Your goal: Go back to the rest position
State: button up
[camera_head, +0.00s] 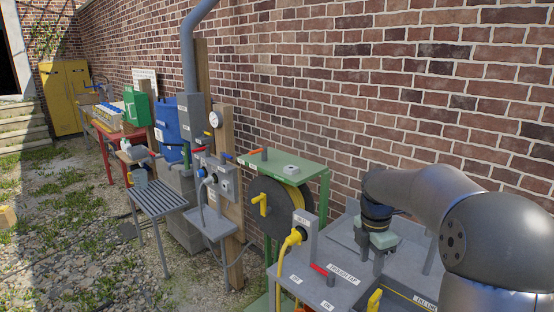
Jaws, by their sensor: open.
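My arm comes in from the right edge and bends down to my gripper (370,256) at the lower right. The gripper points downward above a grey metal bench (342,288). Its two dark fingers are apart, and I see nothing held between them. A pale green-grey block (383,240) shows at the gripper's wrist; I cannot tell whether it is part of the gripper. The fingertips are close to the grey surface, but I cannot tell whether they touch it.
A yellow plug and cable (294,238) stand left of the gripper by a grey post. A green-framed hose reel (268,205) is behind. A slatted grey table (160,198) stands further left. The brick wall (400,90) runs behind; open ground lies left.

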jog(key=s+a+f+m, duration=0.1)
jog(key=s+a+m, duration=0.2)
jog(key=s+m, duration=0.4)
jog(key=s+a+f+m, duration=0.1)
jog(key=s+a+m, duration=0.3)
jog(key=s+m, duration=0.3)
jog(key=s+a+f+m, duration=0.1)
jog(key=s+a+m, duration=0.2)
jog(key=s+m, duration=0.4)
jog(key=s, duration=0.7)
jog(key=shift+a+f+t+y, duration=0.2)
jog(key=shift+a+t+y, duration=0.1)
jog(key=shift+a+t, duration=0.1)
